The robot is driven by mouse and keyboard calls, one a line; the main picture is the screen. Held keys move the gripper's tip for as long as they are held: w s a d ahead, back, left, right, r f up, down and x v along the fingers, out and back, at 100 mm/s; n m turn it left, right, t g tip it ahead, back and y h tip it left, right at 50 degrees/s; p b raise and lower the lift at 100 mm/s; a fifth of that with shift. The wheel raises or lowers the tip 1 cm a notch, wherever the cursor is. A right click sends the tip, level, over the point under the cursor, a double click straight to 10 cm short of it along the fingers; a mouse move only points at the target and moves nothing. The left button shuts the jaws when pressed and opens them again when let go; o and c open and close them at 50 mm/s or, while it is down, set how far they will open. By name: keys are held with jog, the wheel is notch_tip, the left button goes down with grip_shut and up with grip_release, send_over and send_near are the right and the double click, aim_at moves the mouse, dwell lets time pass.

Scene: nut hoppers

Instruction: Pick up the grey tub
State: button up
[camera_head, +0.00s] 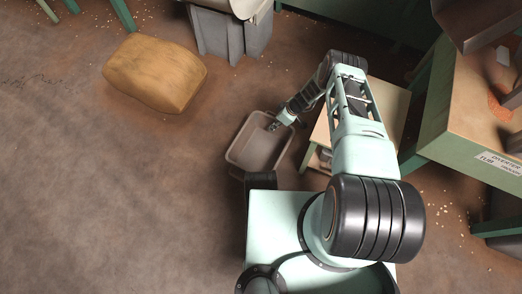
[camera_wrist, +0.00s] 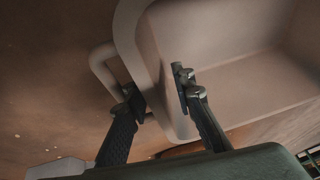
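The grey tub (camera_head: 243,157) is an open, empty box with a thick rounded rim, low near the floor left of my arm. In the head view my gripper (camera_head: 275,126) is at its upper right rim. In the wrist view the tub (camera_wrist: 235,75) fills the upper right, with a loop handle on its outer side. My gripper (camera_wrist: 160,95) straddles the wall, one finger outside by the handle and one inside. I cannot tell whether the tub is clear of the floor.
A small low table (camera_head: 385,100) stands right beside the tub, under my arm. A brown sack (camera_head: 155,73) lies on the floor at upper left. A grey bin (camera_head: 228,35) stands behind. A green-framed bench (camera_head: 470,110) is at right. The floor at left is clear.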

jog(key=shift+f, duration=0.25)
dwell(0.5)
jog(key=shift+c, duration=0.6)
grip_shut()
jog(key=shift+r, duration=0.1)
